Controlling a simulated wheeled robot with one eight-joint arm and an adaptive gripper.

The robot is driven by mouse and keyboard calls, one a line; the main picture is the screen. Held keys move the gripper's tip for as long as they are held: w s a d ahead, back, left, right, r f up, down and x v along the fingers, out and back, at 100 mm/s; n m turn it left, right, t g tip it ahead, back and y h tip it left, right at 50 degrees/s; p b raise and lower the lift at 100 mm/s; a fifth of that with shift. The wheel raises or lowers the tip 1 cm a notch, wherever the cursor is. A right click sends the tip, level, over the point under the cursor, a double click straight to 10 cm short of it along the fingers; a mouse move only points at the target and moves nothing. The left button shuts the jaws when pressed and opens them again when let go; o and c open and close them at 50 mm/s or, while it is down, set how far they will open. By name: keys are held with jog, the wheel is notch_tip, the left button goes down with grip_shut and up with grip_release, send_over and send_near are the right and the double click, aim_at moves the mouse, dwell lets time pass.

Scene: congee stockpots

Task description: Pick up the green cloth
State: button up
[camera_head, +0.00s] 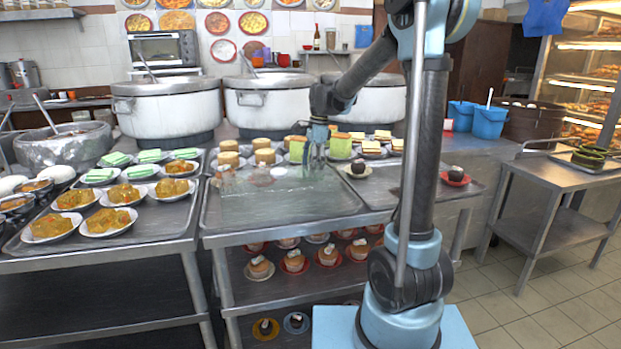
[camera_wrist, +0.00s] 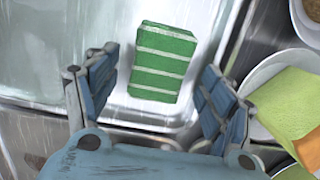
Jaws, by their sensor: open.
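The green cloth (camera_wrist: 163,62) is a folded block with pale stripes in the wrist view, lying on a light metal tray (camera_wrist: 118,115). My gripper (camera_head: 315,158) is over the middle counter in the head view. In the wrist view its two blue fingers are spread apart, one on each side of the cloth, with a visible gap on both sides. Nothing is held between them. I cannot make out the cloth clearly behind my gripper in the head view.
A white plate with a green and orange cake (camera_wrist: 288,100) sits close to my right finger. Plates of cakes (camera_head: 341,146) line the counter's back edge. Large pots (camera_head: 168,105) stand behind. The glassy counter front (camera_head: 280,208) is bare. Green striped pieces (camera_head: 140,171) lie on plates at left.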

jog(key=shift+a+f, duration=0.2)
jog(key=shift+f, duration=0.95)
jog(key=c, duration=1.1)
notch_tip(320, 180, up, 10)
jog(key=shift+r, duration=0.1)
jog(key=o, duration=0.4)
jog(key=shift+c, duration=0.2)
jog(key=c, duration=0.3)
